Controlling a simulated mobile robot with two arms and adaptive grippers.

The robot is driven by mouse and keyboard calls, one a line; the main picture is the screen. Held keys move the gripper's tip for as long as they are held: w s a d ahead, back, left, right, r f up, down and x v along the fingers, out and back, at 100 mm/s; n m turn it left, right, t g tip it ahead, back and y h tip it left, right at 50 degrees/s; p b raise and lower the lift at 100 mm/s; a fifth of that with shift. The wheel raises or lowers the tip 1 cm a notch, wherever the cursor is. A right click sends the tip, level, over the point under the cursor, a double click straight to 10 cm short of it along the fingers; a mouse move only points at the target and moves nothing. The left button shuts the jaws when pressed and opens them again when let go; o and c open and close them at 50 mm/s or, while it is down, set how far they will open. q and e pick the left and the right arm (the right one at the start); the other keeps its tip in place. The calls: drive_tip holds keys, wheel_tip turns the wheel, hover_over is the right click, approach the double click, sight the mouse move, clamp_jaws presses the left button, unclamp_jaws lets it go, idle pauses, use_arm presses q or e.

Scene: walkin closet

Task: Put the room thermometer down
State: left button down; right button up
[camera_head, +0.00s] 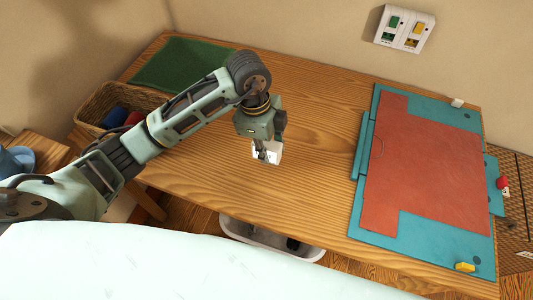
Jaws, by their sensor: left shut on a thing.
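My left gripper (265,156) comes in from the left and points down over the front middle of the wooden table (305,125). It is shut on a small white thing, which looks like the room thermometer (272,152). Part of the thermometer is hidden by the fingers. I cannot tell whether it touches the table top or hangs just above it. My right gripper is not in view.
A teal board with a red sheet (420,165) covers the table's right side. A green mat (178,65) lies at the back left. A wicker basket (92,108) stands at the left. A white tub (240,232) sits below the front edge. The table's middle is clear.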

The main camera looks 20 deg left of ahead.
use_arm(q)
wheel_tip(320, 180, down, 3)
drive_tip(key=shift+f+p, duration=0.15)
drive_tip(key=shift+p, duration=0.2)
drive_tip(key=shift+f, duration=0.35)
drive_tip(key=shift+f, duration=0.15)
drive_tip(key=c, duration=1.5)
unclamp_jaws()
drive_tip(key=shift+o, duration=0.2)
